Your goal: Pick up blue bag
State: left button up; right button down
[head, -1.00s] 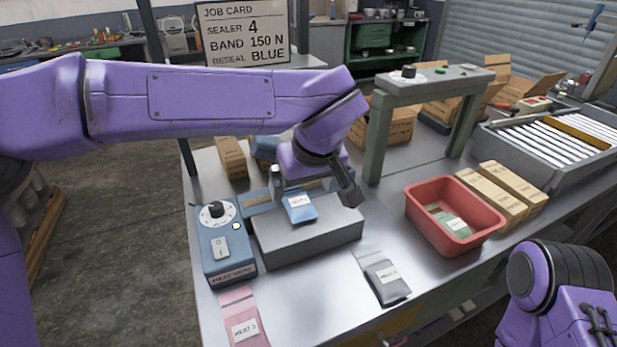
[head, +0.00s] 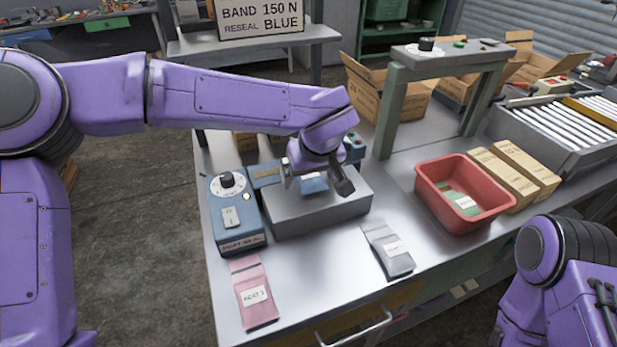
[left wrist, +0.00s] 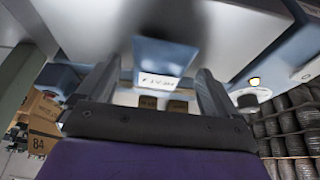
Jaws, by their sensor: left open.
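The blue bag (head: 312,184) with a white label lies on top of the grey block of the sealer (head: 318,212), partly hidden behind my left gripper. My left gripper (head: 315,187) is open, pointing down over the bag, with one finger to each side of it. In the left wrist view the blue bag (left wrist: 165,57) shows between and beyond the spread fingers (left wrist: 158,75). I cannot tell whether the fingers touch it. My right gripper is out of view; only part of my right arm shows at the lower right.
The blue control box (head: 234,215) with a dial stands left of the sealer block. A pink bag (head: 255,297) and a grey bag (head: 388,252) lie in front. A red bin (head: 462,212) holding green bags is to the right. A green-legged stand (head: 390,115) rises behind.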

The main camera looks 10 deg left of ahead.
pick_arm(q)
jog(key=shift+w+f, duration=0.1)
jog(key=shift+w, duration=0.05)
jog(key=c, duration=1.2)
jog(key=shift+c, duration=0.4)
